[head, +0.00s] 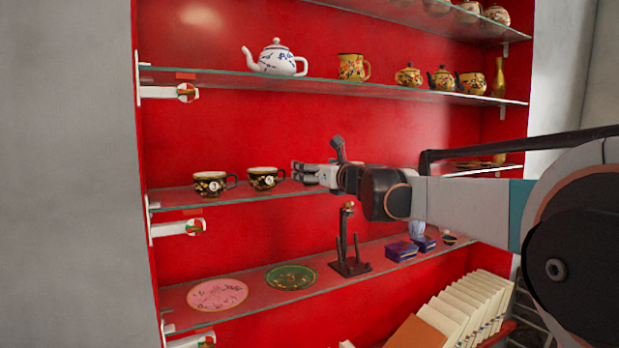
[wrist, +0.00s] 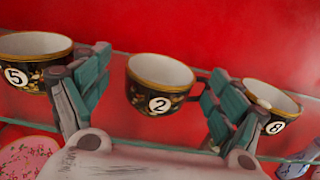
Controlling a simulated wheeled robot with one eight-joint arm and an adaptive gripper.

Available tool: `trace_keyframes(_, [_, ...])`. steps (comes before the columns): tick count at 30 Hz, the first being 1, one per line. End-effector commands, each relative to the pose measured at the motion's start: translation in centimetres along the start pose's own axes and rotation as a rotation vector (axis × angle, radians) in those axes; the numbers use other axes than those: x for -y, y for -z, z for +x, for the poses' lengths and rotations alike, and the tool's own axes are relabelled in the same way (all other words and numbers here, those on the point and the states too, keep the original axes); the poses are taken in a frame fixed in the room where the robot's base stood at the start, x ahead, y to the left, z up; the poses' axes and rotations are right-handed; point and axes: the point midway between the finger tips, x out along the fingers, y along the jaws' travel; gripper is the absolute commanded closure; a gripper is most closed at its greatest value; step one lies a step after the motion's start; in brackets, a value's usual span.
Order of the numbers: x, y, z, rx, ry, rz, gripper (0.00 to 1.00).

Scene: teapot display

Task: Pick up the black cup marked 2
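The black cup marked 2 (wrist: 146,103) stands upright in the middle of the wrist view, with a gold rim and a white number disc. It appears as the middle cup (head: 262,180) on the shelf in the head view. My gripper (wrist: 160,72) is open and empty, its two teal-padded fingers on either side of that cup in the picture. Whether the cup is actually between the fingers I cannot tell. In the head view my gripper (head: 300,171) is at the right of the middle cup, in front of the third cup.
A cup marked 5 (wrist: 30,75) stands to the left and a cup marked 8 (wrist: 280,104) to the right, close to my right finger. All stand on a glass shelf (head: 175,199). A shelf above holds a white teapot (head: 277,62); below are plates (head: 218,294) and a dark stand (head: 349,266).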

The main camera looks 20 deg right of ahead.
Motion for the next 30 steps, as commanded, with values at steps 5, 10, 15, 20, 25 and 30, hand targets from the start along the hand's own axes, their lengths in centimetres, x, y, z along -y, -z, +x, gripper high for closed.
trace_keyframes(5, [0.0,0.0,0.0,0.0,0.0,0.0,0.54])
trace_keyframes(10, [0.0,0.0,0.0,0.0,0.0,0.0,0.6])
trace_keyframes(15, [0.0,0.0,0.0,0.0,0.0,0.0,0.6])
trace_keyframes(20, [0.0,-0.6,0.0,0.0,0.0,0.0,0.6])
trace_keyframes(25, [0.0,-2.7,0.0,0.0,0.0,0.0,0.6])
trace_keyframes(30, [0.0,-6.0,0.0,0.0,0.0,0.0,0.6])
